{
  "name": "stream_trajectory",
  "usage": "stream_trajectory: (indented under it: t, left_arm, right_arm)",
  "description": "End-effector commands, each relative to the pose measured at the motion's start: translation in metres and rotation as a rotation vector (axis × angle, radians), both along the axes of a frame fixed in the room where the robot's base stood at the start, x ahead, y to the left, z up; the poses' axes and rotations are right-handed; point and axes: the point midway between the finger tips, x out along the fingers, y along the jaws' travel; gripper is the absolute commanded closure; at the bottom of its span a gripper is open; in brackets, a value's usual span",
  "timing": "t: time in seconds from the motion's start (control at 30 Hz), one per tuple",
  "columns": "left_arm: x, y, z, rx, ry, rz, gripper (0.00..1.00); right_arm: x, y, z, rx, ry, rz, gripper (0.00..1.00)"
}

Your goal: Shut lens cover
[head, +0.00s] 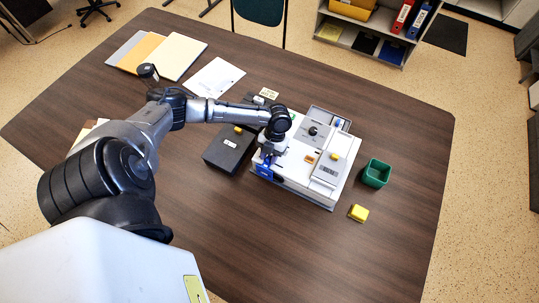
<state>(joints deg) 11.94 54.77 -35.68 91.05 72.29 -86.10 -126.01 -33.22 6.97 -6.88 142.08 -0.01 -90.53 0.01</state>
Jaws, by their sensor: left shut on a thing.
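A white device (291,187) stands on the table, with several grey and coloured parts on its top. My left gripper (265,165) reaches down to the device's left end and is shut on a blue part (264,173) there. The gripper hides much of that corner, so I cannot tell whether the blue part belongs to the lens cover or how far the cover is open. A grey plate with a black knob (313,131) and a grey unit with a small display (328,169) are on the device's top. My right gripper is not in view.
The brown table (220,245) has free room in front. A green bin (376,173) and a yellow block (358,213) stand right of the device. A dark box (227,150) stands left of it. Papers (214,79) and folders (171,55) lie at the back left.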

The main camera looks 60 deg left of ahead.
Motion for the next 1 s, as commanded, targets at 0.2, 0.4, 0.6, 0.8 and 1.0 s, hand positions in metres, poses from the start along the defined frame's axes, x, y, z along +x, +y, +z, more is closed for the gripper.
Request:
stream_trajectory:
  t: [0.2, 0.4, 0.6, 0.8, 1.0]
  left_arm:
    - [0.0, 0.0, 0.0, 0.0, 0.0, 0.0, 1.0]
    - [0.011, -0.014, 0.002, -0.004, -0.003, 0.0, 1.0]
    - [0.029, -0.039, 0.001, -0.004, -0.002, 0.001, 1.0]
    - [0.032, -0.043, 0.001, -0.003, -0.002, 0.002, 1.0]
    - [0.032, -0.044, 0.001, -0.004, -0.004, 0.001, 0.65]
  right_arm:
    - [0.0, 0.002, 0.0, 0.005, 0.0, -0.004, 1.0]
    - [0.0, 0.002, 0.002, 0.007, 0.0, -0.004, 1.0]
    - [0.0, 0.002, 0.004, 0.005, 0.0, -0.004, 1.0]
    - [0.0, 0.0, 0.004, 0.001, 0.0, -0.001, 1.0]
    - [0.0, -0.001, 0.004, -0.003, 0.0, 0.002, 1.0]
